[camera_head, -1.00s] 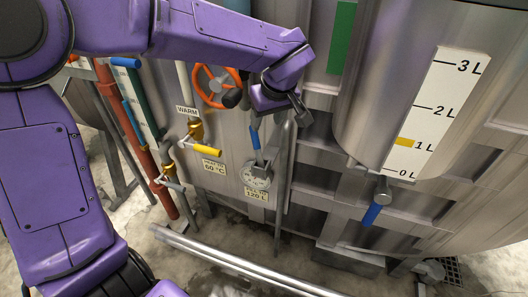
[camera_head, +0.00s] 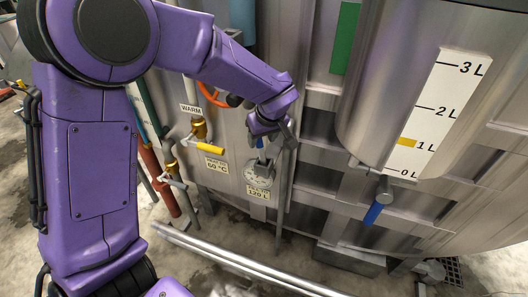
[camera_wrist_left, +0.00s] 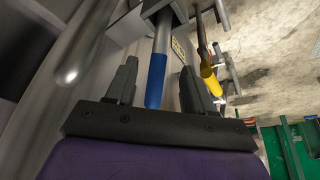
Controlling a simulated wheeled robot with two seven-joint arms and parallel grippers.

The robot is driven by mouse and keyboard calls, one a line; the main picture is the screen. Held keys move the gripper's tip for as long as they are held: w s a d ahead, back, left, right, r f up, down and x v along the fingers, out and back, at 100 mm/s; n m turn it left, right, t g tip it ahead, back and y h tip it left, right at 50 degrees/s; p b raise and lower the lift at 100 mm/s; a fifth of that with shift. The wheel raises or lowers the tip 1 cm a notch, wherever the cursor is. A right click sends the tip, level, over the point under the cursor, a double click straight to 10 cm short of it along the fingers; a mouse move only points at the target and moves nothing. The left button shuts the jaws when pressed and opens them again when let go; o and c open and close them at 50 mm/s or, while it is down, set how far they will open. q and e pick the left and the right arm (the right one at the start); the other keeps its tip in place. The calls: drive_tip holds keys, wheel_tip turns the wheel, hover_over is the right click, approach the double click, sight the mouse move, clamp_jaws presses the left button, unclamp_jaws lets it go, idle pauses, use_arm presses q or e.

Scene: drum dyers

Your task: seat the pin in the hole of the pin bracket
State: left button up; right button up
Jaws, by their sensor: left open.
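My left gripper (camera_head: 270,138) is at the front of the large metal drum, above a round gauge. In the left wrist view its two fingers (camera_wrist_left: 158,78) are apart, one on each side of a blue handle (camera_wrist_left: 156,80). I cannot tell whether either finger touches it. The blue handle (camera_head: 261,145) also shows in the head view, partly hidden by the gripper. I cannot pick out the pin or the pin bracket with its hole for certain in either view. My right gripper is not in view.
The round gauge (camera_head: 258,174) sits below the handle. A yellow-handled valve (camera_head: 209,148) and an orange wheel (camera_head: 213,96) are to its left. A vertical grey pipe (camera_head: 281,200) stands close on its right. Another blue-handled valve (camera_head: 373,213) is under the litre scale (camera_head: 437,115). Long metal rails (camera_head: 240,262) run low in front.

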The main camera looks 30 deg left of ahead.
use_arm(q)
drive_tip(key=shift+f, duration=0.25)
idle(0.3)
drive_tip(key=shift+r, duration=0.1)
clamp_jaws()
idle(1.2)
